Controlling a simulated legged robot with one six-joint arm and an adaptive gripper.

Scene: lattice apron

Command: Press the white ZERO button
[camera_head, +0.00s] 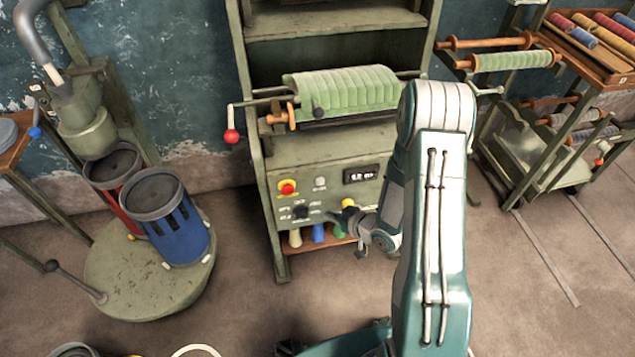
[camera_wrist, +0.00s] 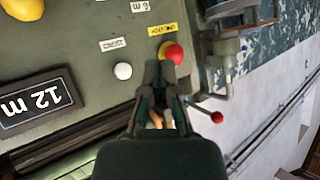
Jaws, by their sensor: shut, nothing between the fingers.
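The white button (camera_wrist: 122,71) is a small round knob on the green panel, beside a small white label (camera_wrist: 112,43) that appears upside down in the wrist view. It shows very small on the cabinet front in the head view (camera_head: 320,184). My gripper (camera_wrist: 160,68) is shut and empty. In the wrist view its tips lie to the right of the white button and partly overlap the red button (camera_wrist: 173,54) in the picture. In the head view my gripper (camera_head: 350,222) is low in front of the panel. I cannot tell its exact gap to the panel.
A display reading 12 m (camera_wrist: 38,102) is left of the white button in the wrist view. A yellow knob (camera_wrist: 24,8) is at the top left. A red-tipped crank (camera_head: 232,136) sticks out left of the cabinet. Red and blue bins (camera_head: 180,240) stand further left.

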